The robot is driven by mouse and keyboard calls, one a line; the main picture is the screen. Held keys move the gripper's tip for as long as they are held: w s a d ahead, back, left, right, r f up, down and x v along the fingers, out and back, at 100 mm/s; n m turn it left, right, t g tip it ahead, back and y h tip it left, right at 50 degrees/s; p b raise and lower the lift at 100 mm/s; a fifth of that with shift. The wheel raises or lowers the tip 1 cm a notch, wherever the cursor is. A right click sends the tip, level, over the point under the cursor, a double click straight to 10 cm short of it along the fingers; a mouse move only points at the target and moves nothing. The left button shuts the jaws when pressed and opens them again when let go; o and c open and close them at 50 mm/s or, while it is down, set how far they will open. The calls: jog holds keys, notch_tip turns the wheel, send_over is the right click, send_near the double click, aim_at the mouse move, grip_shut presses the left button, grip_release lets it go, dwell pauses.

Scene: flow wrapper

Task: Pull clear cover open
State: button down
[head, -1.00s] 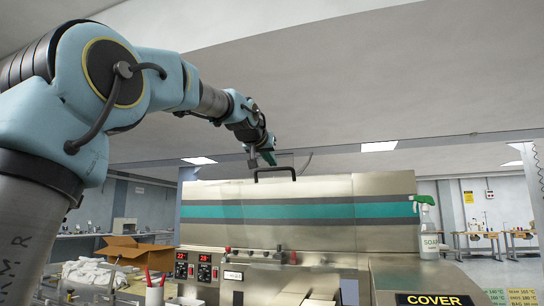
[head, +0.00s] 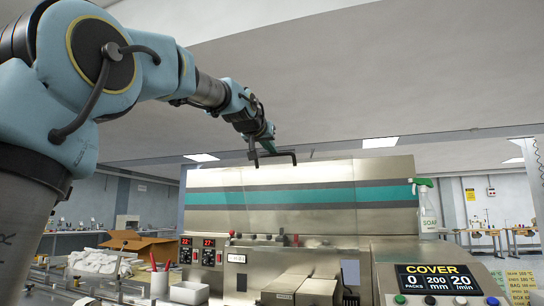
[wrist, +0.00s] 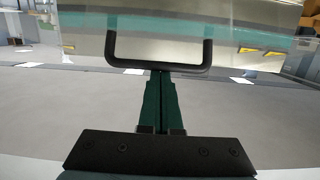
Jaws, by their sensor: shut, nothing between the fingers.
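The cover shows as a shiny, see-through-looking panel (wrist: 180,18) across the top of the wrist view, with yellow labels on it. Its black U-shaped handle (wrist: 160,69) hangs from it in the middle. In the head view the handle (head: 284,154) stands at the machine's top edge, and I cannot clearly separate the cover from the steel front. My gripper (wrist: 161,74) has green fingers pressed together, tips right at the handle's crossbar, with nothing between them. Whether they touch the bar I cannot tell. In the head view my gripper (head: 262,152) is beside the handle's left part.
The steel wrapping machine (head: 235,220) has a teal stripe. A display reading COVER (head: 437,278) is at the lower right, and a soap spray bottle (head: 427,205) stands above it. Air above the machine is free.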

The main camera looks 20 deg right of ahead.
aim_at(271, 169)
jog(key=shift+t+h, duration=0.5)
jog(key=s+a+f+b, duration=0.1)
jog(key=f+b, duration=0.1)
jog(key=b, duration=0.1)
jog(key=s+a+f+b, duration=0.1)
jog(key=f+b, duration=0.1)
jog(key=b, duration=0.2)
jog(key=s+a+f+b, duration=0.1)
jog(key=f+b, duration=0.1)
jog(key=b, duration=0.2)
jog(key=shift+s+a+f, duration=0.1)
jog(key=shift+s+f, duration=0.05)
jog(key=shift+r, duration=0.2)
jog(key=r+p, duration=0.2)
jog(key=w+d+r+p, duration=0.1)
jog(key=r+p, duration=0.1)
jog(key=b+v, duration=0.4)
jog(key=v, duration=0.6)
jog(key=shift+f, duration=0.25)
